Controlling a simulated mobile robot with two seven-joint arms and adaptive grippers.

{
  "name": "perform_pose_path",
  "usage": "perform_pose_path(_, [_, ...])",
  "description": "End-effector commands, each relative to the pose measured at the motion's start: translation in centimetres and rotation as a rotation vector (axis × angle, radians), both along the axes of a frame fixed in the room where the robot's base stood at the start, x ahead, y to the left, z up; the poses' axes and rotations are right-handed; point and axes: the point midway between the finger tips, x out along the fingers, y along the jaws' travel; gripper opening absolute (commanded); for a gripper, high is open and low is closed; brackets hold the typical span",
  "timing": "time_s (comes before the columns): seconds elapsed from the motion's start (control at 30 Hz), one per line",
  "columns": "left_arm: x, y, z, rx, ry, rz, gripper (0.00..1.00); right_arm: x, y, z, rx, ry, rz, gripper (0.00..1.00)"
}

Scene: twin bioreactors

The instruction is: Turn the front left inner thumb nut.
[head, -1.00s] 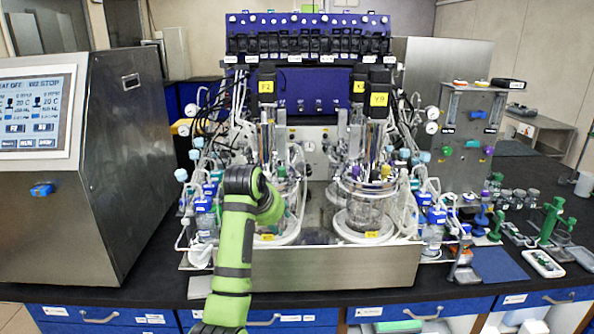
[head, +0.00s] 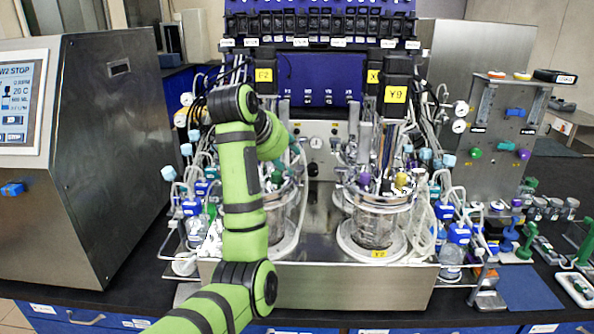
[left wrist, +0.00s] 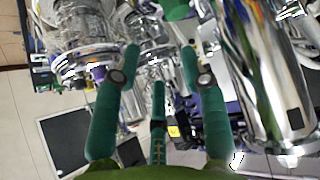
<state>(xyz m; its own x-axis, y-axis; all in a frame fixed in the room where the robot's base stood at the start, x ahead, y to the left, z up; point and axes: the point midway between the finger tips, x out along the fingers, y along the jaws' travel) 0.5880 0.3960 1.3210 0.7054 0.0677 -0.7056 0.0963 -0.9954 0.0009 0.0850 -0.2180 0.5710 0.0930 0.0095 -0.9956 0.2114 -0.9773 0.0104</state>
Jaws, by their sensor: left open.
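The front left glass vessel (head: 284,212) stands in the steel tray, partly hidden behind my green left arm in the head view. Its lid carries metal tubes and fittings. I cannot single out the inner thumb nut among them. My left gripper (left wrist: 160,62) is open in the left wrist view, its dark green fingers apart with nothing clearly between them. In the head view its fingers (head: 292,148) are small and partly hidden by the wrist, close to the fittings over the left vessel. Shiny metal parts lie beyond the fingertips. My right gripper is not in view.
The front right vessel (head: 375,222) stands beside it in the same tray (head: 330,285). Dark motor blocks (head: 398,85) hang above the vessels. Hoses and small bottles crowd both sides. A steel control cabinet (head: 95,150) is at left. A big shiny cylinder (left wrist: 262,85) is close at right in the wrist view.

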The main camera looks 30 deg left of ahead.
Motion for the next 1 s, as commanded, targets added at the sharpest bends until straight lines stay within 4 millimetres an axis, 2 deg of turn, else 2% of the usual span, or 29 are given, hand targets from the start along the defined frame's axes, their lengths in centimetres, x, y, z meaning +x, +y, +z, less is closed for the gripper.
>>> perform_pose_path(0.03, [0.3,0.0,-1.0,-0.001,-0.001,-0.001,0.43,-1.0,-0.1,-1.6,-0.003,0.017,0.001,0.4])
perform_pose_path(0.2, [1.1,0.0,-1.8,0.0,-0.001,-0.001,0.43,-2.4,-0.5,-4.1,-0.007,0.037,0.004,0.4])
perform_pose_path(0.3, [2.3,0.1,-2.2,-0.002,0.008,-0.003,0.43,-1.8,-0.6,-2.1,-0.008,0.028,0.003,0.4])
perform_pose_path(0.5, [3.9,0.3,-3.8,-0.001,0.003,-0.001,0.43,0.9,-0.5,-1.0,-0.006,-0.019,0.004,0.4])
perform_pose_path(0.57, [4.2,0.3,-4.1,0.001,0.002,-0.001,0.43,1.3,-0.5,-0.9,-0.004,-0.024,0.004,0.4])
perform_pose_path(0.87, [4.3,0.4,-4.5,0.001,0.001,-0.001,0.43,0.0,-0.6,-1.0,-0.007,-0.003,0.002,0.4])
perform_pose_path(0.97, [4.3,0.4,-4.5,0.001,0.001,-0.001,0.07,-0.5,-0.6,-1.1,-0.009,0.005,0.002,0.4])
perform_pose_path(1.0, [4.3,0.4,-4.5,0.001,0.001,-0.001,0.0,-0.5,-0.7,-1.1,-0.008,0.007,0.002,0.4])
